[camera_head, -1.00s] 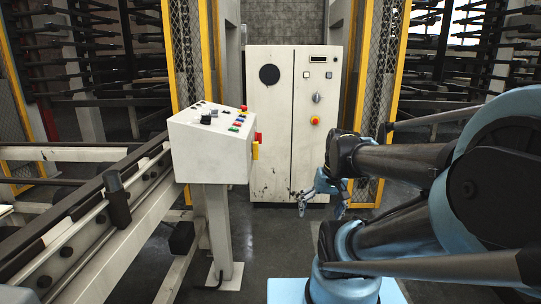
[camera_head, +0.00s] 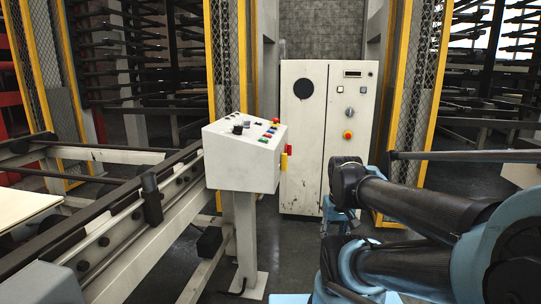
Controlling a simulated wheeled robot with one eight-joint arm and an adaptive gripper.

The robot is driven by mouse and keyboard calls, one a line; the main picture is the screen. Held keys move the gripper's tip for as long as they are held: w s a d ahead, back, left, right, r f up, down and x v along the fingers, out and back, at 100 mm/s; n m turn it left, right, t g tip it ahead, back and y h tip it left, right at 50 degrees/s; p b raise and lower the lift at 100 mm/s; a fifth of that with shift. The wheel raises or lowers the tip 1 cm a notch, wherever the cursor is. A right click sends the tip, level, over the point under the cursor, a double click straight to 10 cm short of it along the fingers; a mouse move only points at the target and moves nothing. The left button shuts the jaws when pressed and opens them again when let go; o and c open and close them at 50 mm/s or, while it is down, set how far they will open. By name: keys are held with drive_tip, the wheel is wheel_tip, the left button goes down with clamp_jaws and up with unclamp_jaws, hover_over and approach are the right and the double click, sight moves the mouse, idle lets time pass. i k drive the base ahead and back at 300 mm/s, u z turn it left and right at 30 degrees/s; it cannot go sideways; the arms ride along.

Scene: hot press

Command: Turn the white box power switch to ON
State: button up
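A tall white cabinet (camera_head: 305,150) stands at the back centre. Its right door carries a grey rotary switch (camera_head: 349,113), with a red button on a yellow base (camera_head: 348,135) below it. The switch's setting is too small to read. A white control box (camera_head: 235,162) stands on a post nearer to me, left of the cabinet, with a black knob and several coloured buttons on its sloped top. My gripper (camera_head: 340,218) hangs low in front of the cabinet's lower right, below the switch and apart from it. My arm partly hides it, and its fingers are unclear.
A roller conveyor frame (camera_head: 125,225) runs along the left, beside the control box. Yellow-edged mesh guards (camera_head: 408,110) flank the cabinet. Dark floor (camera_head: 298,245) lies open between the control box post and my arm.

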sight(289, 148)
drive_tip(key=u, duration=1.95)
drive_tip(key=k, duration=1.3)
drive_tip(key=z, duration=1.35)
drive_tip(key=i, duration=1)
drive_tip(key=u, duration=0.05)
